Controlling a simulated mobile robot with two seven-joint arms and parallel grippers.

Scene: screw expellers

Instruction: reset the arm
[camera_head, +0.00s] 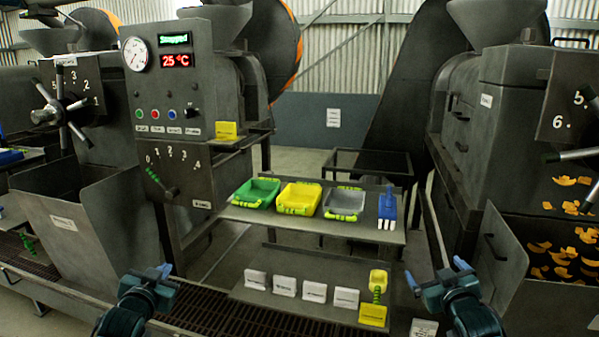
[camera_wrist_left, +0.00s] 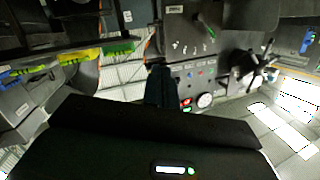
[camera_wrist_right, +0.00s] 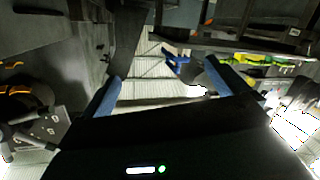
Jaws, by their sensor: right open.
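My left gripper (camera_head: 163,271) is at the lower left of the head view, in front of the machine bench. Its fingers are together in the left wrist view (camera_wrist_left: 160,85), with nothing seen between them. My right gripper (camera_head: 437,272) is at the lower right of the head view, in front of the shelves. Its two blue fingers stand wide apart and empty, as the right wrist view (camera_wrist_right: 160,88) also shows. Neither gripper touches anything that I can see.
A shelf (camera_head: 310,226) holds a green tray (camera_head: 257,193), a yellow tray (camera_head: 299,197), a grey tray (camera_head: 345,203) and a blue item (camera_head: 387,206). Below are several white labelled blocks and a yellow-green item (camera_head: 377,283). A control panel (camera_head: 168,80) reads "Stopped". Orange chips (camera_head: 565,250) lie at the right.

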